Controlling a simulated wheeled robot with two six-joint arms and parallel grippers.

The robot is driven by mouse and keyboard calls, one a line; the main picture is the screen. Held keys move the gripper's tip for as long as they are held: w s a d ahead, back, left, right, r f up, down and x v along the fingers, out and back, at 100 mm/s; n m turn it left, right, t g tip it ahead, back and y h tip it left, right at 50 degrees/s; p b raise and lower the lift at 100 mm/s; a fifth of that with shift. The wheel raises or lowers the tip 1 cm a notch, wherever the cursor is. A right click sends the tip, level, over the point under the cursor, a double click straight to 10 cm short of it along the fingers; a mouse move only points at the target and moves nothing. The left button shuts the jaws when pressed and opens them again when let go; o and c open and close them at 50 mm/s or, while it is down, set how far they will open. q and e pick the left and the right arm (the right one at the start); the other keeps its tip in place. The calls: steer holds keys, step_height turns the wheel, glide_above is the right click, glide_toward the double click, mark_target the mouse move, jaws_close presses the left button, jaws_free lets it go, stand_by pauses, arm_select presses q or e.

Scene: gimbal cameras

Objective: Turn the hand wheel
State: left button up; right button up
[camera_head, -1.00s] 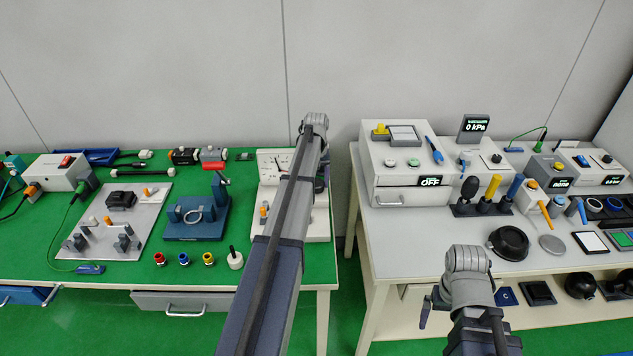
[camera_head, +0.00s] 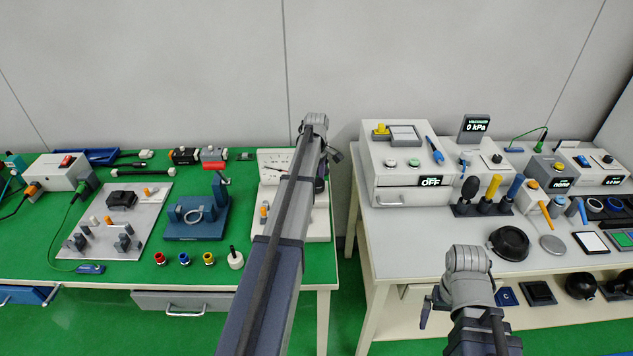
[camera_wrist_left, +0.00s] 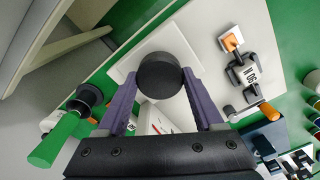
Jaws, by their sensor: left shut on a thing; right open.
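The hand wheel appears to be the dark round wheel (camera_wrist_left: 160,70) standing over a white plate in the left wrist view. My left gripper (camera_wrist_left: 162,84) has its two purple fingers on either side of the wheel and is shut on it. In the head view, my left arm hides the wheel, and only a small dark part of the left gripper (camera_head: 335,154) shows beside the arm, over the white fixture (camera_head: 318,229). My right gripper (camera_head: 425,311) is partly hidden by its own wrist, open and empty, in front of the right table.
The green table (camera_head: 110,279) holds a grey board (camera_head: 148,215) and a blue fixture (camera_head: 196,230) left of my left arm. In the left wrist view, a green handle (camera_wrist_left: 54,139) and an orange-tipped lever (camera_wrist_left: 268,111) flank the gripper. A gap separates the tables.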

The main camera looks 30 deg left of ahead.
arm_select(q)
steer(key=n, duration=0.4)
steer(key=shift+n, duration=0.3)
steer(key=n, duration=0.4)
steer(key=shift+n, duration=0.3)
steer(key=n, duration=0.4)
steer(key=shift+n, duration=0.3)
steer(key=shift+d+n, duration=0.1)
steer(key=shift+n, duration=2)
steer(key=o, duration=1.4)
